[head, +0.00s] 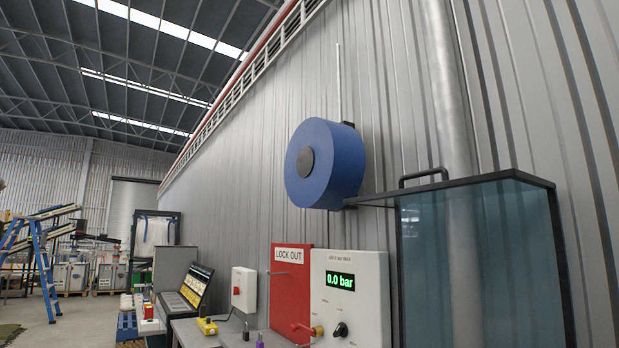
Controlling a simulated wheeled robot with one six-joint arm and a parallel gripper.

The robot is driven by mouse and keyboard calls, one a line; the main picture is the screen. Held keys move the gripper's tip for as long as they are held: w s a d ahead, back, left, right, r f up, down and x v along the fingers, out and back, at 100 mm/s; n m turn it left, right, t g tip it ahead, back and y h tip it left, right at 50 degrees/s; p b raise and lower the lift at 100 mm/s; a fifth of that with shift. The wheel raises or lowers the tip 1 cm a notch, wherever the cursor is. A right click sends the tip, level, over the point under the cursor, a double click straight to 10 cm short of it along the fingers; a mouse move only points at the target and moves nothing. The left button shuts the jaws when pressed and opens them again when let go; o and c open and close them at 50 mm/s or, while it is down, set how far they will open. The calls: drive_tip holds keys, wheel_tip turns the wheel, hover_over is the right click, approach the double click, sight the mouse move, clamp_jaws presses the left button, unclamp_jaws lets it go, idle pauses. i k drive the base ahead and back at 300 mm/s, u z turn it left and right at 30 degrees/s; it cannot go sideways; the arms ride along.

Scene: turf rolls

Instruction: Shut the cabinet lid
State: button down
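A tinted see-through panel (465,270) with a dark frame stands upright at the right of the head view, in front of the grey wall. It looks like the cabinet lid, standing raised. A black bar handle (423,177) sits at its top left edge. Its lower edge and the cabinet body are cut off by the bottom of the picture, so I cannot see how it is hinged. My gripper is not in view.
A blue reel (341,163) sticks out from the wall left of the panel. A blue ladder (45,275) stands far left beside open floor.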

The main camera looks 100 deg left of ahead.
sight(498, 183)
drive_tip(key=u, duration=1.95)
